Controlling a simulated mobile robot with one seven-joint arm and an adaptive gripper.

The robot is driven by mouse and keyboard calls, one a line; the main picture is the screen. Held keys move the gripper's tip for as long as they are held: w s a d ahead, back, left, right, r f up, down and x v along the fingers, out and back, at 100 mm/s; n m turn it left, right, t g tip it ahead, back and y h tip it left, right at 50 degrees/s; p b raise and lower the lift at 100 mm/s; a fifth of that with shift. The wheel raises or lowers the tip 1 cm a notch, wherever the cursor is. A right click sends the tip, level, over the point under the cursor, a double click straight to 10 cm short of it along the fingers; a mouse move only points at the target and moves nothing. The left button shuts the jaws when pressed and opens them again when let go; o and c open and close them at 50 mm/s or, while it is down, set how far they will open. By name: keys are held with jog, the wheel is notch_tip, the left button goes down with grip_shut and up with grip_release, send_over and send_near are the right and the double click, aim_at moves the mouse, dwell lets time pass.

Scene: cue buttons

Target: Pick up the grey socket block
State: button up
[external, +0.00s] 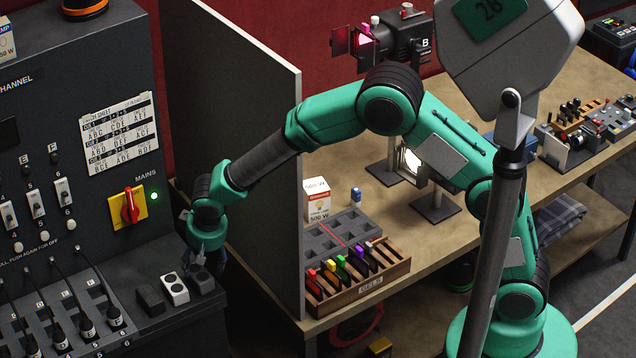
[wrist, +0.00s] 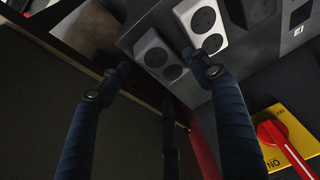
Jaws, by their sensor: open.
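The grey socket block (external: 202,283) is the rightmost of three blocks on the ledge of the dark control panel, with round sockets on its face. In the wrist view the grey block (wrist: 155,52) lies beyond and between my fingertips. My gripper (external: 207,266) hangs pointing down just above and behind this block in the external view. In the wrist view my gripper (wrist: 157,62) is open and empty, with dark blue fingers spread on either side. Whether a finger touches the block I cannot tell.
A white socket block (external: 175,289) stands close beside the grey one, and a black block (external: 149,300) beyond it. The red mains switch (external: 131,206) is on the panel. A grey partition (external: 240,130) stands right of my gripper. Cabled plugs (external: 86,327) fill the ledge's left.

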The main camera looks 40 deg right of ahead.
aim_at(202, 271)
jog(key=shift+x, duration=1.85)
jog(key=shift+d, duration=0.1)
jog(key=c, duration=1)
jog(key=shift+r, duration=0.1)
jog(key=shift+c, duration=0.3)
jog(key=shift+r, duration=1.5)
jog(key=shift+s+d+r, duration=0.15)
jog(key=shift+s+r, duration=0.05)
jog(key=shift+s, duration=0.05)
jog(key=s+d+r, duration=0.1)
jog(key=s+d, duration=0.7)
jog(key=s, duration=0.5)
jog(key=shift+d+r, duration=0.2)
jog(key=shift+d, duration=0.05)
